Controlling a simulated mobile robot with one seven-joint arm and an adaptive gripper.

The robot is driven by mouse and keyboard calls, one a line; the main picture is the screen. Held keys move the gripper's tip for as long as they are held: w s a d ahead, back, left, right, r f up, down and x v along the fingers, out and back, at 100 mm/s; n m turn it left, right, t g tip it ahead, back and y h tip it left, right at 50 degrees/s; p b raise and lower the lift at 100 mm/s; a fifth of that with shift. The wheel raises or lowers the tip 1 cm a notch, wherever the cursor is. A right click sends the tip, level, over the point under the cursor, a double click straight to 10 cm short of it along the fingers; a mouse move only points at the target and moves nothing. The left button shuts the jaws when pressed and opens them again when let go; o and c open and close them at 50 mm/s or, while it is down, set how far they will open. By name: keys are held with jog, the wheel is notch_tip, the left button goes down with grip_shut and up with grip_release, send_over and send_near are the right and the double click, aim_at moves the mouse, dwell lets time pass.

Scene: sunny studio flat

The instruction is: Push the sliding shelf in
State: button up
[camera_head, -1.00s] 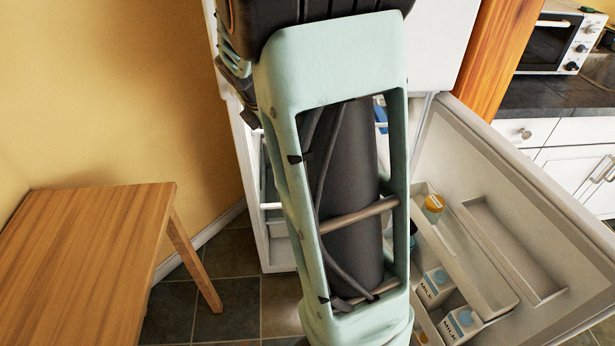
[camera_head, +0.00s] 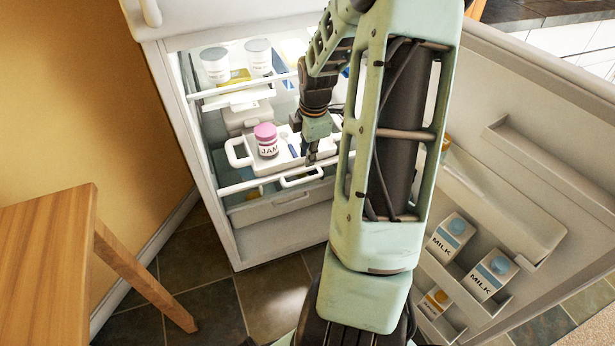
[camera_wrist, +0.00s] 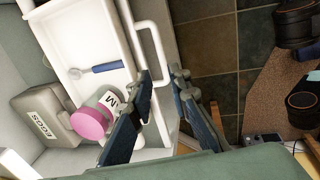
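The sliding shelf (camera_head: 238,153) is a white tray inside the open fridge, with a white loop handle (camera_head: 302,180) at its front. It carries a jam jar (camera_head: 268,148) with a pink lid and a blue-handled spoon (camera_head: 289,148). My gripper (camera_head: 312,157) is low over the shelf's front right part, close to the handle. In the wrist view, my gripper (camera_wrist: 164,74) has its two fingers apart, beside the shelf (camera_wrist: 88,42) and its handle (camera_wrist: 152,45). Whether a finger touches the handle is unclear. My arm hides the shelf's right end in the head view.
The fridge door (camera_head: 545,120) stands open at the right, with milk cartons (camera_head: 451,236) in its racks. An egg box (camera_wrist: 48,116) stands behind the jar. White tubs (camera_head: 216,64) are on the shelf above; a drawer (camera_head: 275,205) is below. A wooden table (camera_head: 50,240) stands left. The tiled floor in front is clear.

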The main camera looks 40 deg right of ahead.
aim_at(305, 180)
jog(key=f+b, duration=0.1)
jog(key=f, duration=0.2)
jog(key=w+f+b, duration=0.1)
jog(key=f, duration=0.3)
jog(key=w+f+b, duration=0.1)
jog(key=f+b, duration=0.1)
jog(key=f, duration=0.1)
jog(key=shift+d+f, duration=0.2)
jog(key=shift+f, duration=0.05)
jog(key=shift+c, duration=0.4)
grip_shut()
